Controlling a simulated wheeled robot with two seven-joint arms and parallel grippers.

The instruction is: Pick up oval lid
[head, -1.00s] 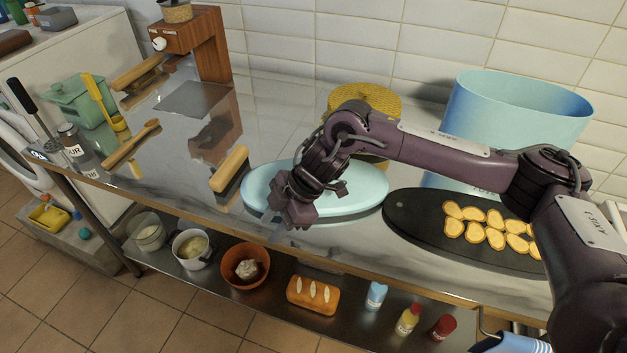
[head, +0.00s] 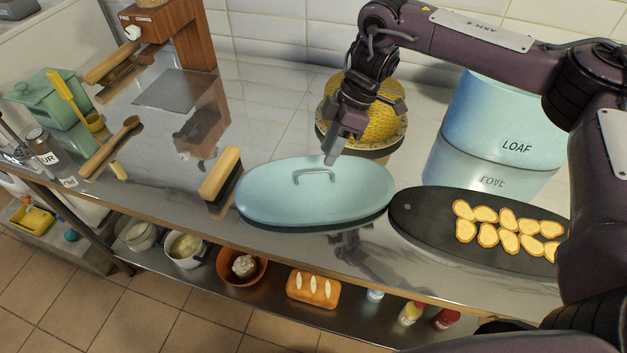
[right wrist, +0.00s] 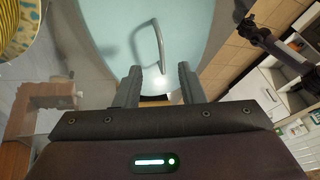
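The oval lid (head: 270,200) is pale blue with a thin grey loop handle (head: 313,174) on top. It lies flat on the steel counter in the middle of the head view. My right gripper (head: 335,150) is above the lid's far edge, just behind the handle, and holds nothing. In the right wrist view its two fingers (right wrist: 157,85) stand apart, with the lid (right wrist: 105,30) and its handle (right wrist: 158,45) beyond them. The handle is not between the fingers. My left gripper does not show clearly in the head view.
A yellow woven basket (head: 385,125) stands behind the lid. A dark oval board (head: 425,222) with several cookies is to its right, a wooden-handled brush (head: 221,172) to its left. A blue LOAF bin (head: 500,130) stands at the back right. A lower shelf holds bowls and bread (head: 313,289).

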